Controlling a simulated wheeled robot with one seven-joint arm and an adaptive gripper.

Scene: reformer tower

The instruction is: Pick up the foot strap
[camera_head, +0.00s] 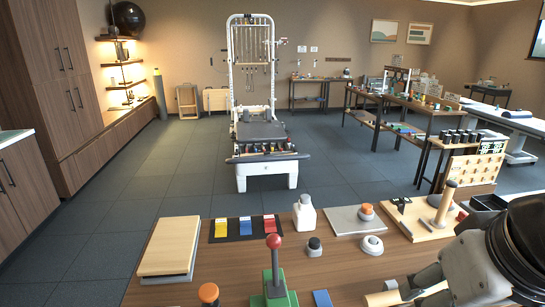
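I cannot clearly make out a foot strap in this view. A reformer (265,131) with a white tower frame (231,62) stands in the middle of the room; straps or springs hang in the frame, too small to tell apart. A small black item (400,203) lies on a wooden board on the near table; I cannot tell what it is. My gripper (405,290) is low at the right, over the near table, beside a pale wooden piece (383,299). Its fingertips are partly cut off, and I cannot tell whether it is open or holds anything.
Shelves (415,106) stand at the right. Floor around the reformer is clear.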

